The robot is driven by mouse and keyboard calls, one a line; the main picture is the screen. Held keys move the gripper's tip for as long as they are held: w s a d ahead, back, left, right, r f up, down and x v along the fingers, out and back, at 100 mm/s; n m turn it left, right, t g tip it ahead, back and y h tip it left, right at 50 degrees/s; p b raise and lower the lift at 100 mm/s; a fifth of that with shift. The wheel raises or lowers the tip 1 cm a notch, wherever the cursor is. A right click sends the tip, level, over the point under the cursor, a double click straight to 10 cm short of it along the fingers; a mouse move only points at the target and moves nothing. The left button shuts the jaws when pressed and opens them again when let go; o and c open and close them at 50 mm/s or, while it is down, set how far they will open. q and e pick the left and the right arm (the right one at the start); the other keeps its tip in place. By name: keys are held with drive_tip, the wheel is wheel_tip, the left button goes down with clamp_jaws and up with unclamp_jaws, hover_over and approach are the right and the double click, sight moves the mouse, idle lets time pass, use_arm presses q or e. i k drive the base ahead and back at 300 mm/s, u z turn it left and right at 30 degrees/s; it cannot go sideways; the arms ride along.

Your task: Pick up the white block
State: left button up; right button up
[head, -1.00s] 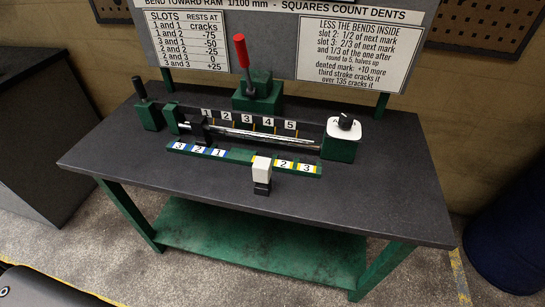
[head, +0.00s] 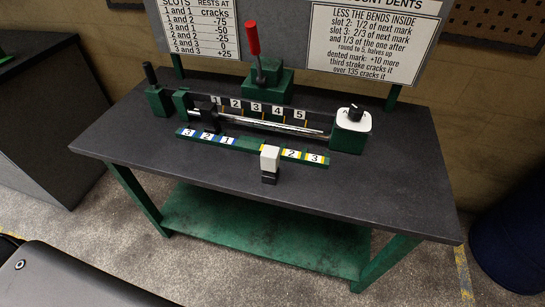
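The white block (head: 270,158) stands upright at the front edge of the green numbered strip (head: 225,139), near the middle of the table. A small black piece (head: 269,178) shows directly below it. The white block hides part of the strip between its left and right number labels. Neither of my grippers shows in the head view, and nothing is touching the block.
The dark table top (head: 370,195) is clear in front of the block. Behind it are a metal rod (head: 275,126), a green box with a white top and black knob (head: 350,130), and a red-handled lever (head: 253,42). A lettered board (head: 372,50) stands behind.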

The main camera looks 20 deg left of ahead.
sight(270, 154)
drive_tip(key=u, duration=0.85)
drive_tip(key=k, duration=0.75)
drive_tip(key=z, duration=1.45)
